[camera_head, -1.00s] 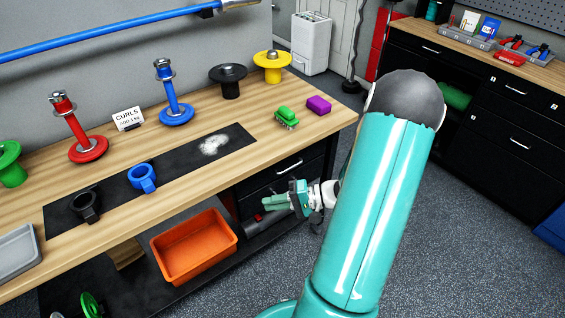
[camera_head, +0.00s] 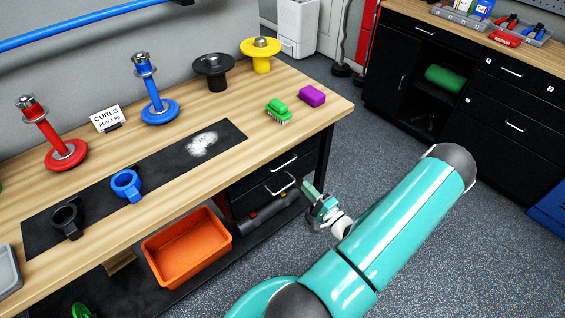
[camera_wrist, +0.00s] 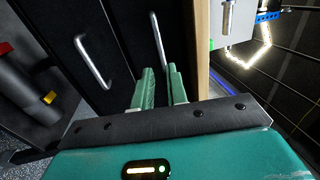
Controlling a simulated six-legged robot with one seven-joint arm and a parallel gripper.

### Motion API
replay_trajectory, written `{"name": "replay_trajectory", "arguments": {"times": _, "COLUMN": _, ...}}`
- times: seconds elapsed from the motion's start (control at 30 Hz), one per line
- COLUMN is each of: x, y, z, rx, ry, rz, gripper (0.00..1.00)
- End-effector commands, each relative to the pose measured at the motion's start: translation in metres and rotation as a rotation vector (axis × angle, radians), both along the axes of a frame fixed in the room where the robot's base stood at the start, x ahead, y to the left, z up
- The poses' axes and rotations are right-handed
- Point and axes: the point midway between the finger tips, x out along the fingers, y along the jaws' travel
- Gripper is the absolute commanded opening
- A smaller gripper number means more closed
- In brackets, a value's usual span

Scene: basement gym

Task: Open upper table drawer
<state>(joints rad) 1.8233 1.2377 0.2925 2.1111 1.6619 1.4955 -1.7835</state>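The wooden table (camera_head: 300,112) has two black drawers under its right end. The upper table drawer (camera_head: 262,172) looks closed, with a silver handle (camera_head: 285,163). The lower drawer (camera_head: 255,197) below it has its own handle (camera_head: 280,186). In the wrist view the picture is turned: the upper handle (camera_wrist: 157,42) is nearer the tabletop edge, the lower handle (camera_wrist: 92,62) farther left. My gripper (camera_head: 307,188) is in front of the drawers. Its green fingers (camera_wrist: 161,68) are apart and empty, with the upper handle's near end lined up between the tips. I cannot tell the remaining depth.
An orange bin (camera_head: 188,248) and a dark grey cylinder (camera_head: 268,212) sit on the low shelf. A green brush (camera_head: 277,111) and purple block (camera_head: 312,96) lie on the tabletop. A black table leg (camera_head: 325,150) stands beside the drawers. The floor to the right is open.

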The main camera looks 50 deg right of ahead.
Motion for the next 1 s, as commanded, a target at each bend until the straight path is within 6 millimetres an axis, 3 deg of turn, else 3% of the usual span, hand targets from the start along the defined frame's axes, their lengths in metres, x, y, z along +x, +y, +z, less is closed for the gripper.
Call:
{"name": "replay_trajectory", "arguments": {"times": 0.4, "x": 0.08, "y": -0.016, "z": 0.016, "rx": 0.0, "ry": -0.002, "rz": 0.009, "gripper": 0.15}}
{"name": "replay_trajectory", "arguments": {"times": 0.6, "x": 0.11, "y": -0.024, "z": 0.021, "rx": 0.0, "ry": -0.001, "rz": 0.009, "gripper": 0.15}}
{"name": "replay_trajectory", "arguments": {"times": 1.0, "x": 0.121, "y": -0.027, "z": 0.023, "rx": 0.0, "ry": 0.0, "rz": 0.008, "gripper": 0.15}}
